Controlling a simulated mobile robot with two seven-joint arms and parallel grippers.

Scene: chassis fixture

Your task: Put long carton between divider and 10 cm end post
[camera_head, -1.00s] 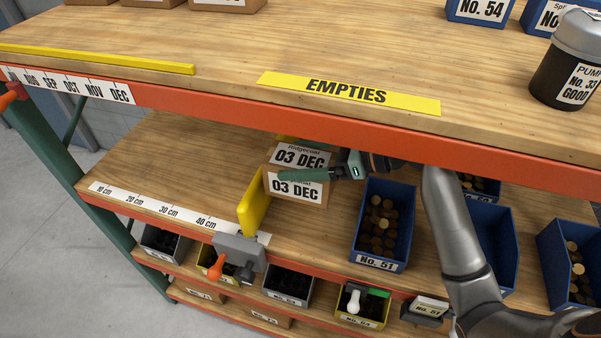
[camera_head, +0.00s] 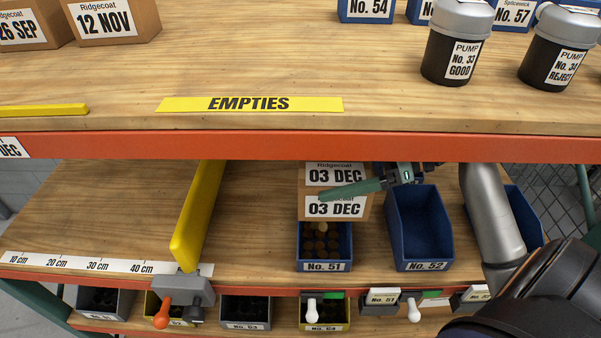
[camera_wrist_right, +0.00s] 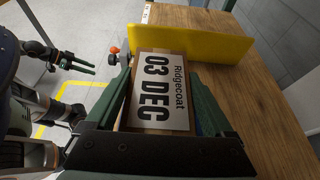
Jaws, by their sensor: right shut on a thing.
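The carton (camera_head: 288,190), brown with white "03 DEC" labels, is held above blue bin No. 51 on the lower shelf, right of the divider. My right gripper (camera_head: 350,188) is shut on it, one green finger across its front; the wrist view shows the carton (camera_wrist_right: 160,92) between both fingers. The yellow divider (camera_head: 196,220) stands upright on the shelf, apart from the carton; it also shows in the wrist view (camera_wrist_right: 190,46). At the 10 cm end, a green post (camera_head: 38,302) shows only partly. My left gripper (camera_wrist_right: 79,64) is empty, its fingers apart, off the shelf.
The shelf left of the divider is bare, behind a 10 to 40 cm scale (camera_head: 75,264). Blue bin No. 52 (camera_head: 420,230) stands right of No. 51 (camera_head: 323,266). The upper shelf's orange beam (camera_head: 240,147) overhangs the lower shelf. A clamp with orange knob (camera_head: 163,314) sits below the divider.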

